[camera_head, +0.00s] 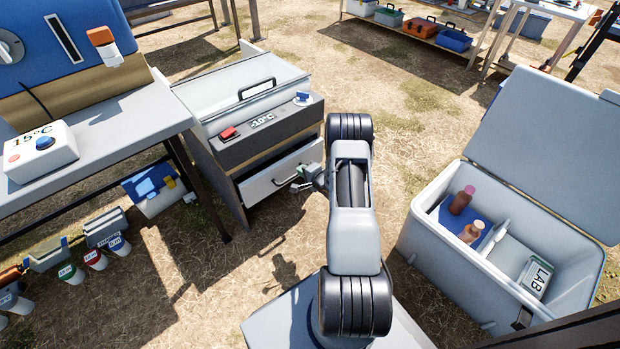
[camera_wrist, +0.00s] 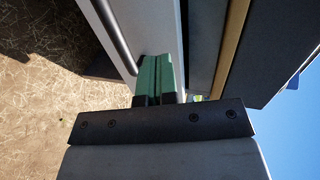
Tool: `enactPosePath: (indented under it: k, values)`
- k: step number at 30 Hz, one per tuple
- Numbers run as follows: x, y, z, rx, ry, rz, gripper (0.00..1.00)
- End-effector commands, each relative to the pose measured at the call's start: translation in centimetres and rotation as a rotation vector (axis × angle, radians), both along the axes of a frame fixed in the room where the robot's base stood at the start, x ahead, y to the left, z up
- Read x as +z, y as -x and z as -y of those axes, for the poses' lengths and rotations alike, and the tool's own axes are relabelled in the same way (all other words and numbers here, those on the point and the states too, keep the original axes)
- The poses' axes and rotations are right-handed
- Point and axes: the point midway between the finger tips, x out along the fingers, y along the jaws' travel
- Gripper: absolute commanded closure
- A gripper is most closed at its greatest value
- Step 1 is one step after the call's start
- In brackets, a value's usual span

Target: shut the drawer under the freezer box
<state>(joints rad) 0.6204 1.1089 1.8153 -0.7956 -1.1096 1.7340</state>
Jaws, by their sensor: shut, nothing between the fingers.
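The freezer box (camera_head: 262,128) is a grey chest with a dark front panel marked -10°C and a pale lid with a black handle. Under it, the drawer (camera_head: 270,183) has a white front with a dark bar handle and stands partly pulled out. My gripper (camera_head: 303,187) is at the right part of the drawer front, shut and empty. In the wrist view my gripper's green fingertips (camera_wrist: 154,75) are together, close to the drawer's white front (camera_wrist: 150,25), beside the dark handle (camera_wrist: 115,38). I cannot tell whether they touch it.
An open cooler (camera_head: 455,265) with brown bottles stands at the right. A bench (camera_head: 110,125) with a 15°C box (camera_head: 40,150) is at the left, with several small buckets (camera_head: 95,260) below. Dry grass lies open beyond the freezer.

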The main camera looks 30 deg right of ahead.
Motion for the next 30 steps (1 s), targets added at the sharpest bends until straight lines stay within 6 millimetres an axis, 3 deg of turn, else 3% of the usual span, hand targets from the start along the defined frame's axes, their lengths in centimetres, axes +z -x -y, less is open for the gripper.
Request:
enactPosePath:
  k: [6, 12, 30]
  values:
    - [-0.7, -3.3, -0.4, 0.002, 0.002, 0.001, 1.00]
    - [-0.6, -4.9, -0.6, 0.002, 0.001, 0.001, 1.00]
    - [-0.4, -5.5, -0.7, 0.001, 0.001, -0.001, 1.00]
